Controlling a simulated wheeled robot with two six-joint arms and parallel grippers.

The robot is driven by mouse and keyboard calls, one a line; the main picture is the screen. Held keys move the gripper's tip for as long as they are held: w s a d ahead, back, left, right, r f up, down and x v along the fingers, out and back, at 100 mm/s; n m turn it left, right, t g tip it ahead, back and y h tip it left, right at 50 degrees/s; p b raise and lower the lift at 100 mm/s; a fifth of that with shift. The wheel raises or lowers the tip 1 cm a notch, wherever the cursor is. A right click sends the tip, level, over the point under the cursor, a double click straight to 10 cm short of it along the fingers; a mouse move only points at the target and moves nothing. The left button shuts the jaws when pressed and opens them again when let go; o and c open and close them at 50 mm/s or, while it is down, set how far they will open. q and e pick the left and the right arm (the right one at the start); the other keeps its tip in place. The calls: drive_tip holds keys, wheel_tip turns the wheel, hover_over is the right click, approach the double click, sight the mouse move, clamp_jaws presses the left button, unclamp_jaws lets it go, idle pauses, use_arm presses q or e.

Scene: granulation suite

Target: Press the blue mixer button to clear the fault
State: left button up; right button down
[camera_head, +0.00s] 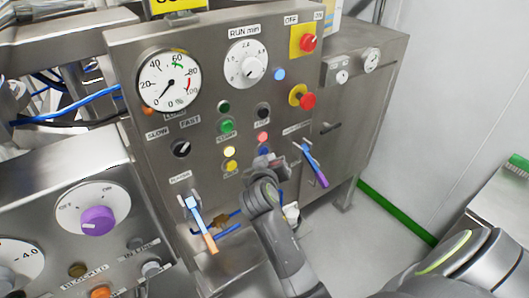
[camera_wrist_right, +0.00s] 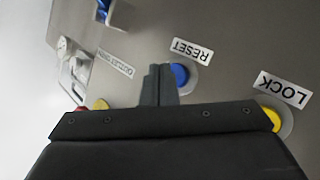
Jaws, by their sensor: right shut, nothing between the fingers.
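The steel mixer panel (camera_head: 205,100) fills the middle of the head view. In the right wrist view a round blue button (camera_wrist_right: 180,75) sits beside a RESET label (camera_wrist_right: 192,49). My right gripper (camera_head: 268,164) is shut and empty, low on the panel's front. In the right wrist view its closed fingertips (camera_wrist_right: 160,72) overlap the left edge of the blue button. I cannot tell whether they touch it. In the head view the gripper mostly hides this button. My left gripper is not in view.
A yellow button (camera_wrist_right: 271,119) with a LOCK label is near the gripper. Lit yellow (camera_head: 229,151) and pink-red (camera_head: 262,137) buttons are close by. A purple-handled lever (camera_head: 314,165) is to the right, a blue-orange lever (camera_head: 200,222) lower left. Red emergency knobs (camera_head: 307,100) sit above.

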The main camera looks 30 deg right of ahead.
drive_tip(key=shift+w, duration=0.15)
idle(0.7)
drive_tip(key=shift+w, duration=0.3)
drive_tip(key=shift+w+a, duration=0.1)
drive_tip(key=shift+w, duration=0.3)
idle(0.6)
drive_tip(key=shift+s, duration=0.15)
drive_tip(key=shift+s+p, duration=0.4)
drive_tip(key=shift+s, duration=0.35)
drive_tip(key=shift+s, duration=0.1)
drive_tip(key=s, duration=0.1)
drive_tip(key=s+p, duration=0.1)
drive_tip(key=s, duration=0.2)
drive_tip(key=shift+s+d+p, duration=0.25)
drive_tip(key=shift+s+p, duration=0.1)
